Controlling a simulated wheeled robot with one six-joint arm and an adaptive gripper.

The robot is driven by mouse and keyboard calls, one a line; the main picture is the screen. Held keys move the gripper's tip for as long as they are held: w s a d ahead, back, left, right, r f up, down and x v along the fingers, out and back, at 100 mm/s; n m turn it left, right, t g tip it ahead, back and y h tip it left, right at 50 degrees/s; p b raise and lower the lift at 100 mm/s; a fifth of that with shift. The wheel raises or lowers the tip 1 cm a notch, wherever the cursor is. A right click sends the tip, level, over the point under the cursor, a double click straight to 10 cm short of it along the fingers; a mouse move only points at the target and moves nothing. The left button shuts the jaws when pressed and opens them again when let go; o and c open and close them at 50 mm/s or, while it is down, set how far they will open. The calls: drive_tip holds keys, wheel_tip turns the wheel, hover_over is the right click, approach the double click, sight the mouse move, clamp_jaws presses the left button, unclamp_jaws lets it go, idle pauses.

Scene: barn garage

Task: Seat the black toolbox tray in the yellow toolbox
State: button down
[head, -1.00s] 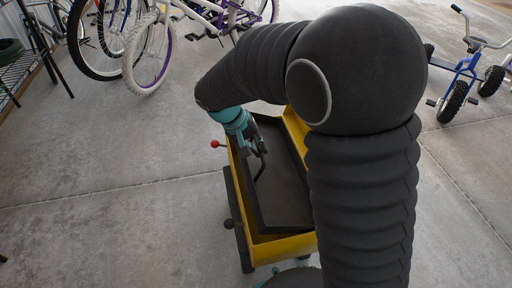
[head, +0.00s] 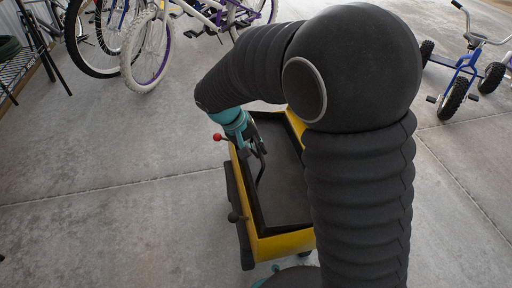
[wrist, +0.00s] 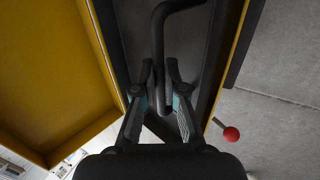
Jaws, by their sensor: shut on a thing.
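The yellow toolbox (head: 286,244) stands on wheels in front of me, its right side partly hidden by my arm. The black tray (head: 285,190) lies within its yellow rim, looking roughly level; whether it rests fully on its supports I cannot tell. My gripper (head: 257,148) is at the tray's far left part, shut on its bent black handle (head: 261,172). In the wrist view the fingers (wrist: 165,90) close around the handle (wrist: 159,40), with the tray (wrist: 202,45) below. A yellow toolbox panel (wrist: 45,75) fills the left of that view.
A red knob (head: 217,136) sticks out at the toolbox's left side; it also shows in the wrist view (wrist: 231,134). Bicycles (head: 150,50) stand at the back left and a blue tricycle (head: 458,85) at the right. The concrete floor (head: 110,190) at left is clear.

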drive_tip(key=shift+f+b, duration=0.4)
drive_tip(key=shift+f, duration=0.3)
drive_tip(key=c, duration=1.2)
unclamp_jaws()
drive_tip(key=o, duration=0.9)
drive_tip(key=shift+r, duration=0.15)
drive_tip(key=shift+r+p, duration=3.5)
drive_tip(key=shift+r, duration=1.4)
